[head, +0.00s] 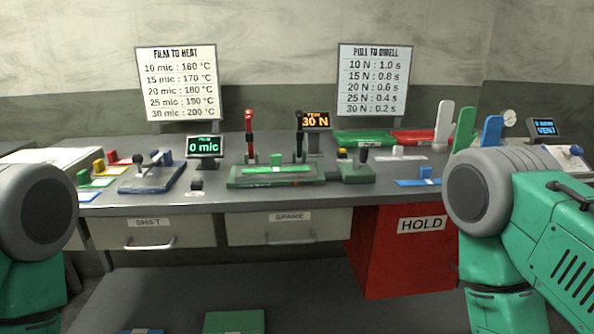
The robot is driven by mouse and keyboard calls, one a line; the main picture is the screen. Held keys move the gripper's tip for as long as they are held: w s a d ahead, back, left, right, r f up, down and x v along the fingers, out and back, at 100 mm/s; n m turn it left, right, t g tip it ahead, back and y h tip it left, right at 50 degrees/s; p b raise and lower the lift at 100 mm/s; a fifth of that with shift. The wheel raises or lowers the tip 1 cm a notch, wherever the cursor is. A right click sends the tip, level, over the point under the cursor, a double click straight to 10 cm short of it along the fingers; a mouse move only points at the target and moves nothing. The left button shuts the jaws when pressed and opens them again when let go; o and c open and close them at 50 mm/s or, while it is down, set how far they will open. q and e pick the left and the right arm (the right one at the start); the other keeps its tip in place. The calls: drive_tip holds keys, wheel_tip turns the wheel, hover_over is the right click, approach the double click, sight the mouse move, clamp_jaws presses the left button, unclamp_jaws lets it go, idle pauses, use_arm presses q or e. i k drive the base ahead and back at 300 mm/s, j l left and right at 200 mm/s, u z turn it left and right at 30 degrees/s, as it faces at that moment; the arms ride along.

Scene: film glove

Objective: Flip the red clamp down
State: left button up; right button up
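A black lever (299,138) stands upright at the fixture's right side. Parts of both my arms show at the left and right picture edges, well apart from the clamp. Neither of my grippers shows.
A display reading 0 mic (205,146) stands left of the fixture, and one reading 30 N (316,121) behind it. A joystick box (152,178) is at left. Upright coloured paddles (464,130) stand at right. A red HOLD bin (405,260) is below the bench.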

sight(249, 114)
drive_tip(key=i+z, duration=0.2)
drive_tip(key=z, duration=0.15)
drive_tip(key=i+j+z, duration=0.1)
drive_tip(key=z, duration=0.25)
drive_tip(key=i+j+z, duration=0.15)
drive_tip(key=z, duration=0.15)
drive_tip(key=i, duration=0.1)
